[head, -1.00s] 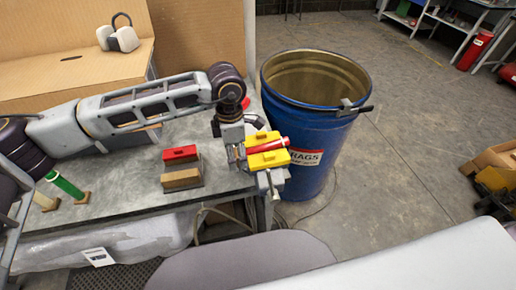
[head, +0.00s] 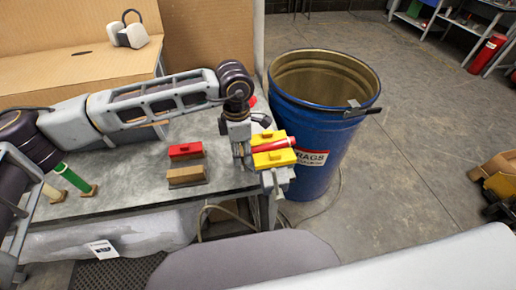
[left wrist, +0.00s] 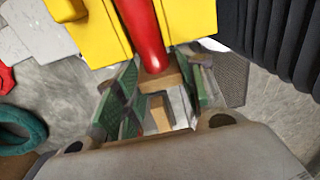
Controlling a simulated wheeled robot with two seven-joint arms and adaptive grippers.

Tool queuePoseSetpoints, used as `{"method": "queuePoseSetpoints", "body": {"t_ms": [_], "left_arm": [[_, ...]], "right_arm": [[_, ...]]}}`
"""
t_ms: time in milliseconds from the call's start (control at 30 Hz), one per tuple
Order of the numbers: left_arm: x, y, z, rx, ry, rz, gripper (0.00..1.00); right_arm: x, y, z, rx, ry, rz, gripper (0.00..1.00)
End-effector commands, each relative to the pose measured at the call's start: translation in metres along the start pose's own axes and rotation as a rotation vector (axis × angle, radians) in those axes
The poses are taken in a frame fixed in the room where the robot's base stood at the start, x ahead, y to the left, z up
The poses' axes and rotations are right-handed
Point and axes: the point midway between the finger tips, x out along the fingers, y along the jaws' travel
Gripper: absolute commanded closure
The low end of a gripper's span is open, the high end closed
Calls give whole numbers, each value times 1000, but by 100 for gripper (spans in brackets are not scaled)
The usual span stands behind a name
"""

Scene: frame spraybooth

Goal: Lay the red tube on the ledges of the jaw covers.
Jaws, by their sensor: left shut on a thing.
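The red tube (head: 270,148) lies lengthwise between the two yellow jaw covers (head: 274,158) of the vise (head: 274,180) at the bench corner. My left gripper (head: 242,155) is at the tube's left end, beside the covers. In the left wrist view the tube (left wrist: 142,30) runs between the yellow covers (left wrist: 190,18), and its tan end piece sits between the green-padded fingers (left wrist: 160,100), which are shut on it. I cannot tell whether the tube touches the ledges, as they are hidden. My right gripper is not in view.
A blue rags drum (head: 312,125) stands just right of the vise. A red block (head: 185,150) and a brown block (head: 187,175) are on the bench (head: 130,180).

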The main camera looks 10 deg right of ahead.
Motion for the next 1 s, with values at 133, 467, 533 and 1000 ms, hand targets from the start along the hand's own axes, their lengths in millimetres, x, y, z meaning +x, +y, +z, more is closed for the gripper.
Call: {"method": "queuePoseSetpoints", "body": {"t_ms": [133,467,533,1000], "left_arm": [[-2,0,0,0,-1,1,93],[-29,0,0,0,-2,3,93],[-38,0,1,0,-2,3,93],[-96,-1,0,0,-1,2,93]], "right_arm": [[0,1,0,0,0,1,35],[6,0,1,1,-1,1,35],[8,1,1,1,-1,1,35],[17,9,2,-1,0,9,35]]}}
